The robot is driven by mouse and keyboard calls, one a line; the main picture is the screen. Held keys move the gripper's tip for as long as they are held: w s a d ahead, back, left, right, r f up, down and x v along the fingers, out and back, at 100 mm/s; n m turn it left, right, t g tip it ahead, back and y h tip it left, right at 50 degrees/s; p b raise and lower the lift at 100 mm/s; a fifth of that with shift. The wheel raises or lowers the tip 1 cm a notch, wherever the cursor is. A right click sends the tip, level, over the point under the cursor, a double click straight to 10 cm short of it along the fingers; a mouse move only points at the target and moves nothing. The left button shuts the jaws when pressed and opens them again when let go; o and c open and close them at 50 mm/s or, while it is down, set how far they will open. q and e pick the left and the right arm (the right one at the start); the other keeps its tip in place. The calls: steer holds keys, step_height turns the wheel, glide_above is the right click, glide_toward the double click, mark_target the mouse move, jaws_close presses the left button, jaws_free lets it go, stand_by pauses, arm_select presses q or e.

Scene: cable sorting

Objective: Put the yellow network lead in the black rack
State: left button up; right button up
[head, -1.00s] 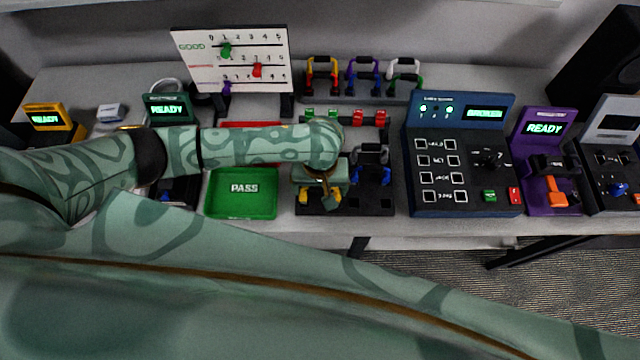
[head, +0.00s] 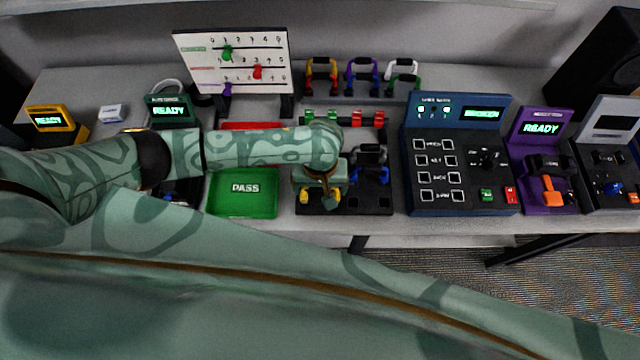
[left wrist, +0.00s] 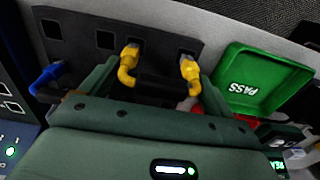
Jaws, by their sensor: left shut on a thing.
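The yellow network lead (left wrist: 129,63) has two yellow plugs joined by a black grip; both plugs show in the left wrist view. My left gripper (left wrist: 158,85) is shut on it, one finger at each end of the grip. In the head view the left gripper (head: 320,182) points down over the left part of the black rack (head: 348,209), with the yellow plugs at its front. In the left wrist view the plugs are at square slots of the black rack (left wrist: 75,32); how deep they sit I cannot tell. My right gripper is not in view.
A blue-plugged lead (head: 372,175) is in the rack just right of the gripper. The green PASS tray (head: 240,207) is to the left, a dark blue tester (head: 460,160) to the right. A rear stand (head: 375,100) holds several leads. Red and green connectors lie between.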

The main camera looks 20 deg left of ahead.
arm_select(q)
steer(key=shift+f, duration=0.15)
steer(key=shift+f+p, duration=0.25)
steer(key=shift+p, duration=0.05)
steer(key=shift+f, duration=0.1)
stand_by(0.6)
steer(key=shift+f+p, duration=0.2)
steer(key=shift+p, duration=0.2)
stand_by(0.4)
steer(key=shift+f+p, duration=0.15)
steer(key=shift+p, duration=0.3)
